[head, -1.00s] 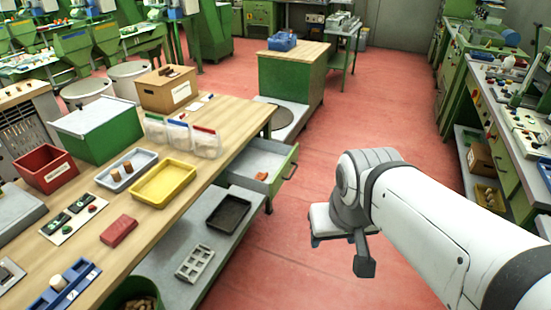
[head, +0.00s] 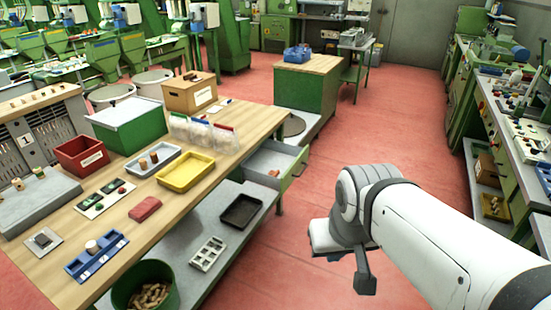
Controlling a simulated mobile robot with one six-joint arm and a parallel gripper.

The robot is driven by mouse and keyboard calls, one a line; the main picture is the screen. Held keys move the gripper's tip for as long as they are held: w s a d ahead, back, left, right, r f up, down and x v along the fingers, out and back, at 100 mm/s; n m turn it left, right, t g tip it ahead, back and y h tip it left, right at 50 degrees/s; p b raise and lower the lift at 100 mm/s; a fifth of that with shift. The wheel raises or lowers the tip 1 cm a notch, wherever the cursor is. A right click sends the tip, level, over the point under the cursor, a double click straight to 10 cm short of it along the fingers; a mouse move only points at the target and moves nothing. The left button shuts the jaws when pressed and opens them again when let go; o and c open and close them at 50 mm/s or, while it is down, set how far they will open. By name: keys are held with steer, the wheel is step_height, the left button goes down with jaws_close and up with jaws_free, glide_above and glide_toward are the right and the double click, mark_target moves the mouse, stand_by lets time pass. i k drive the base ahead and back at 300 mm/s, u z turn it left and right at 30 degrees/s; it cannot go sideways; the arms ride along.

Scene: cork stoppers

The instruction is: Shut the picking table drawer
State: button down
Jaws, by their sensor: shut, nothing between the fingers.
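The picking table (head: 236,159) has a wooden top and stands on the left. Its drawer (head: 266,162) is pulled out at the far right end, with a green front (head: 294,170) and a grey inside. Small reddish-brown items (head: 274,172) lie in the drawer. My gripper (head: 364,283) hangs at the end of my white arm, to the right of and nearer than the drawer front. It is shut and empty, well apart from the drawer, over the red floor. Part of the gripper is hidden behind my wrist.
A lower shelf (head: 205,225) under the table holds a black tray (head: 241,211) and a grey mould (head: 208,254). A green bin of corks (head: 146,286) stands at the front. A green cabinet (head: 308,85) is behind the drawer. Red floor (head: 345,140) is clear between table and right-hand benches.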

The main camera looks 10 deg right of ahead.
mark_target(272, 154)
steer(key=u, duration=0.35)
steer(key=i, duration=1.7)
steer(key=z, duration=0.35)
